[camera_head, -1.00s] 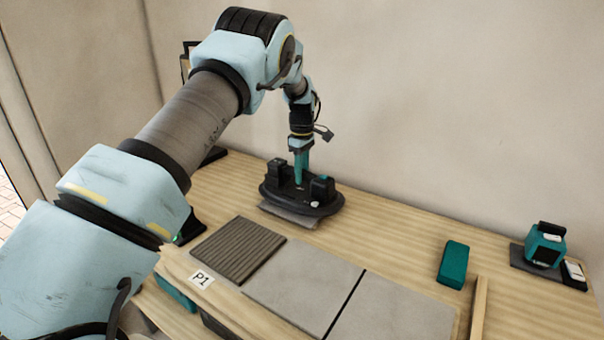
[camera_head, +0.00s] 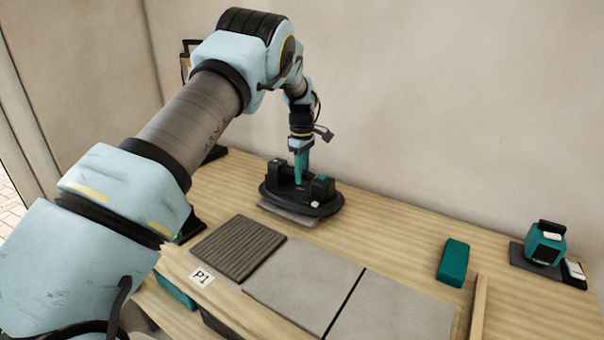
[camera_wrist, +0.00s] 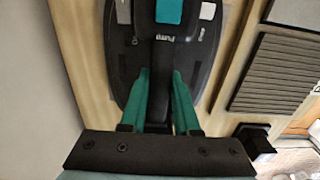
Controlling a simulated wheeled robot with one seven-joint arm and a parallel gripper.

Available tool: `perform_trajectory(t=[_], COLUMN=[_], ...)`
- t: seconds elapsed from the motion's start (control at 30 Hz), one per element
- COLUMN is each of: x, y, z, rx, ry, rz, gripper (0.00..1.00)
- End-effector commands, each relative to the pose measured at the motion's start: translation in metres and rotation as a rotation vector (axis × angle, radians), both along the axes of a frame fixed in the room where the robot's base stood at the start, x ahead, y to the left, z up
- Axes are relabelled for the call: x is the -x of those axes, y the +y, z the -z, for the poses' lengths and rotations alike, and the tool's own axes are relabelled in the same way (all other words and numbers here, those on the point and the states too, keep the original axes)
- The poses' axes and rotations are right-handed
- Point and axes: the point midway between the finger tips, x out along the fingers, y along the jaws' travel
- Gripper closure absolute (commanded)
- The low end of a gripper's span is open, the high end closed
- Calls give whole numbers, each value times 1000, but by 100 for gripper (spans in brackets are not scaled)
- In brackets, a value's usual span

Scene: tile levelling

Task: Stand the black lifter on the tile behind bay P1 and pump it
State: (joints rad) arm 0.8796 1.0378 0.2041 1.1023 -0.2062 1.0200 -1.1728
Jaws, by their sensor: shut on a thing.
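The black lifter (camera_head: 322,206) is a dark oval body with raised parts on top. It sits over a small grey tile (camera_head: 288,214), whose front edge shows beneath it. My gripper (camera_head: 301,172) with its teal fingers reaches down to the lifter's middle and is shut on it. In the wrist view the lifter (camera_wrist: 200,62) fills the upper middle, and the fingers of my gripper (camera_wrist: 160,88) lie on both sides of its dark handle. The P1 label (camera_head: 202,278) is on the front edge by the ribbed bay (camera_head: 238,248). Whether the lifter's base lies fully flat is hidden.
Two flat grey tiles (camera_head: 303,284) lie right of the ribbed bay. A teal block (camera_head: 453,262) and a wooden strip (camera_head: 479,310) are further right. A teal device (camera_head: 545,243) stands at the far right. The wall is close behind the lifter.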

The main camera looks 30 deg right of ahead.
Motion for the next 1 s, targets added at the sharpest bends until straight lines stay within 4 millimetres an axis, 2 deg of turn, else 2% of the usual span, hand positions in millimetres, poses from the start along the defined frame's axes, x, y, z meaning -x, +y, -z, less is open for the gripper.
perform_trajectory(t=[0.8,0.83,1.0], x=[-1,-1,0], y=[-1,-1,0], z=[4,4,5], rx=[2,2,1], ry=[-2,-2,-2], rz=[0,0,0], gripper=[100,67,48])
